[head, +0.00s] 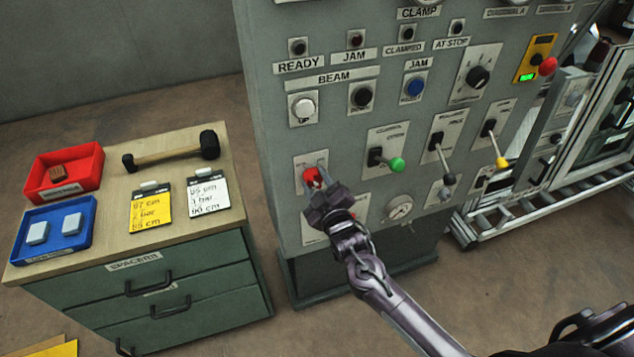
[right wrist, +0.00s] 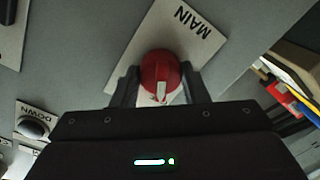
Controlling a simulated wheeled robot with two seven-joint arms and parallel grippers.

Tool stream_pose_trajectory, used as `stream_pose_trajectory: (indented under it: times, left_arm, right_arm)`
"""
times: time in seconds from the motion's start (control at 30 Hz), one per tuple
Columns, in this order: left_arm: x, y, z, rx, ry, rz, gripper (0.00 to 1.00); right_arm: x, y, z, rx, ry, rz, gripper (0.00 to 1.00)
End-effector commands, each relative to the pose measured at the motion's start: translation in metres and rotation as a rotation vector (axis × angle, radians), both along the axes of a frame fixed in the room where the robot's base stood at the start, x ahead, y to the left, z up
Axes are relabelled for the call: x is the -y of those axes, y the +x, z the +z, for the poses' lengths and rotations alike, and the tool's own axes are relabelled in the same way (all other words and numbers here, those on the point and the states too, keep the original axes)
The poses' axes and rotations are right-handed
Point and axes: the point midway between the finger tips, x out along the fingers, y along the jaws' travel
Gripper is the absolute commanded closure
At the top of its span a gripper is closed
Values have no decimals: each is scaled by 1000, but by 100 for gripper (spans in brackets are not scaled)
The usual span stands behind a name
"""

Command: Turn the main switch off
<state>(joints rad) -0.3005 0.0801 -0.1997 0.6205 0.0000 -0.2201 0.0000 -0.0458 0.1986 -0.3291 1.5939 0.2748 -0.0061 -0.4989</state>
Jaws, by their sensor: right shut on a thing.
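The main switch is a red rotary knob (head: 311,176) on a pale plate, low on the left of the grey control panel (head: 290,140). In the right wrist view the red knob (right wrist: 161,78) sits on a white plate marked MAIN (right wrist: 190,28), with a pale mark on its near side. My right gripper (head: 318,182) is at the knob, its fingers on either side of it. In the right wrist view the gripper (right wrist: 160,88) is shut on the knob. Part of the knob and plate is hidden by the fingers. My left gripper is not in view.
Levers with green (head: 397,164), black (head: 449,179) and yellow (head: 502,163) knobs stick out right of the switch. A workbench (head: 120,210) with a hammer (head: 175,152), red tray (head: 85,162) and blue tray (head: 74,244) stands left.

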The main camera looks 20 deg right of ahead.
Motion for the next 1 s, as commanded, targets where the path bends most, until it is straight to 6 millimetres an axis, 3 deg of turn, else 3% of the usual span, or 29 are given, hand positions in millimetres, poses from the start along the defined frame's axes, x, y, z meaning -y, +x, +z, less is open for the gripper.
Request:
stream_pose_trajectory:
  times: [0.2, 0.23, 0.4, 0.73, 1.0]
  left_arm:
    - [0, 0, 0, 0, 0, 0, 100]
    - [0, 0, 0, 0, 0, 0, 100]
    - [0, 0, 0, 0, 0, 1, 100]
    - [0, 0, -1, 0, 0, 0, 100]
    - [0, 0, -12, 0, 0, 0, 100]
  right_arm:
    - [0, 0, 0, 0, -3, 1, 82]
    - [0, 0, 0, 0, -3, 1, 58]
    - [0, 0, 0, -1, -2, 1, 38]
    - [0, -4, -1, -1, -1, 1, 38]
    - [2, -46, -1, -1, -2, 2, 38]
